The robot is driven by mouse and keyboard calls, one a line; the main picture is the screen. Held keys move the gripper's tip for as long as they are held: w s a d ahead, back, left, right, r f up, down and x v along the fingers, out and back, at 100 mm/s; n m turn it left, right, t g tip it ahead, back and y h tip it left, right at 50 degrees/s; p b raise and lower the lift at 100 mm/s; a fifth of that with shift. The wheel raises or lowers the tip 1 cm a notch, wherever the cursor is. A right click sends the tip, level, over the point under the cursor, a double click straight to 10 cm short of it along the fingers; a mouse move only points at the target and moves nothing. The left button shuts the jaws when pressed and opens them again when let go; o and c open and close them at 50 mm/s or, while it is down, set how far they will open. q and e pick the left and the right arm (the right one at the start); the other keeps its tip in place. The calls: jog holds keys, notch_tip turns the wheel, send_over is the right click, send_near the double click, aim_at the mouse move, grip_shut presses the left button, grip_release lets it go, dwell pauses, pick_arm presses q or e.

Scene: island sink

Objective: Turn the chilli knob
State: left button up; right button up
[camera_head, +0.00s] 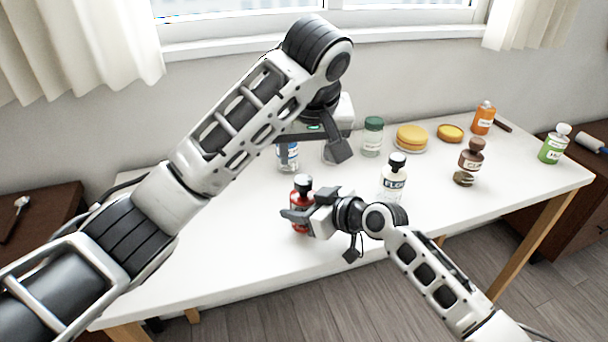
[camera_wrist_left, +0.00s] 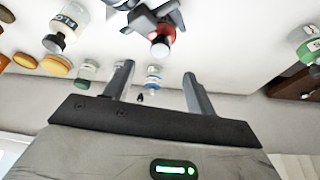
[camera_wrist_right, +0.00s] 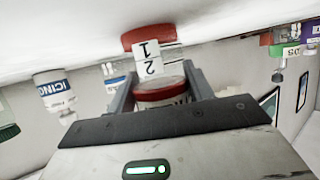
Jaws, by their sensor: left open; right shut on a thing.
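I cannot tell which red part is the knob. My left gripper (camera_head: 315,146) is open and empty, above and behind the bottle. In the left wrist view the bottle's red part (camera_wrist_left: 163,33) lies beyond the open fingers. I cannot read the word chilli anywhere.
A white bottle (camera_head: 393,180) stands right of the red one, with a brown bottle (camera_head: 470,160) further right. A green-lidded jar (camera_head: 372,137), yellow round items (camera_head: 411,137) and an orange bottle (camera_head: 483,118) are at the back. The table's left part is clear.

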aim_at(303, 179)
pick_arm(q)
jog(key=x, duration=0.8)
jog(key=shift+w+f, duration=0.2)
jog(key=shift+f, duration=0.15)
jog(key=c, duration=1)
